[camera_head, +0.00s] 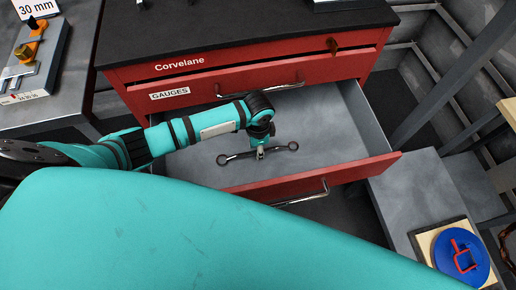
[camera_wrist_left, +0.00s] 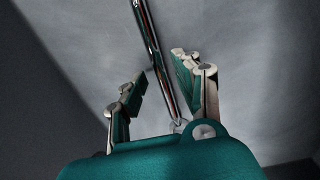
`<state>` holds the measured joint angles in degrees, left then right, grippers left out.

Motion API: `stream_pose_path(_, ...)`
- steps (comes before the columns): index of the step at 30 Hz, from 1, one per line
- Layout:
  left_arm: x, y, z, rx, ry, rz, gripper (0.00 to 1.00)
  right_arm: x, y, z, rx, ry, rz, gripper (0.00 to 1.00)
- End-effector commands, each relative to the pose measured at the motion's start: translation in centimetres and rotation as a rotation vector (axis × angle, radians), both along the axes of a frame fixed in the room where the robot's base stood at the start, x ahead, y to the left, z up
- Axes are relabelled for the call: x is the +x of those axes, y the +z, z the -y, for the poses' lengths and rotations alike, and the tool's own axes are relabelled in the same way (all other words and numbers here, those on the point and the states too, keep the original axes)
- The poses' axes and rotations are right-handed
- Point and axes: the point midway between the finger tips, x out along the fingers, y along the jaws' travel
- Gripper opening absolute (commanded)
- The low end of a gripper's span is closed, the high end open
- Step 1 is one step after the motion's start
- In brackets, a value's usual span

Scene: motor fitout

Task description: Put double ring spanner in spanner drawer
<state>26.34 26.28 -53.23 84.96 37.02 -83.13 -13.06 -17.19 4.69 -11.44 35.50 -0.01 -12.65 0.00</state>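The double ring spanner (camera_head: 278,149) is a dark metal bar with a ring at each end, in the open lower drawer (camera_head: 318,112) of the red cabinet. My left gripper (camera_head: 260,153) reaches down into the drawer at the middle of the spanner. In the left wrist view its fingers (camera_wrist_left: 160,82) are apart, and the spanner (camera_wrist_left: 155,45) runs through the gap between them without both fingers closed on it. The spanner appears to lie on the grey drawer floor. My right gripper is out of view.
The shut drawer above carries a GAUGES label (camera_head: 169,95). The open drawer is otherwise empty. A grey bench (camera_head: 58,70) with tools stands at left. A blue round piece with a red item (camera_head: 461,257) sits on a board at lower right.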

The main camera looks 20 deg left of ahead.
Motion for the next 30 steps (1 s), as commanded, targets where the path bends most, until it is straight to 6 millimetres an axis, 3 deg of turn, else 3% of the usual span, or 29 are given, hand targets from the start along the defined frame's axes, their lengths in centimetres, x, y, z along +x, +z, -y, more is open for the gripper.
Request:
stream_pose_path(9, 0.2, 7.0, -0.1, 0.0, 0.001, 0.005, 0.32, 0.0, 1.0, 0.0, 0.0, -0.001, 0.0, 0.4)
stream_pose_path(15, 0.2, 9.9, 0.0, 0.0, 0.0, 0.002, 0.32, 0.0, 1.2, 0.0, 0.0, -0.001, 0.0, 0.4)
stream_pose_path(30, 0.1, 11.0, 0.0, -0.001, 0.002, 0.001, 0.32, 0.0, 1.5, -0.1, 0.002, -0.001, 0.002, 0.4)
